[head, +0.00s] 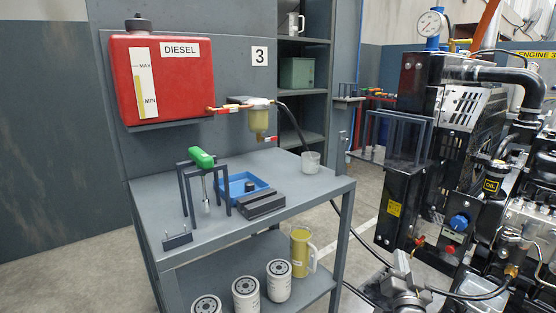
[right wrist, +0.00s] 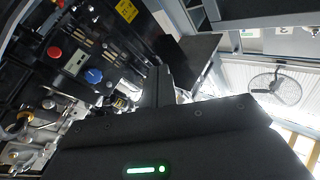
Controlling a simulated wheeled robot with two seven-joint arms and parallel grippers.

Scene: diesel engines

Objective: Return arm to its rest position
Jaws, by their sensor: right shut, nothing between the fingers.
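Nothing appears to touch the fingers. The engine panel with red and blue knobs lies to the left in that view. My left gripper is not in view.
The grey workbench (head: 290,190) holds a green-handled tool (head: 202,158) on a stand, a blue tray (head: 226,186) and a cup (head: 311,161). White filters (head: 246,294) and a yellow jug (head: 301,250) stand on its lower shelf. A red diesel tank (head: 180,85) hangs above.

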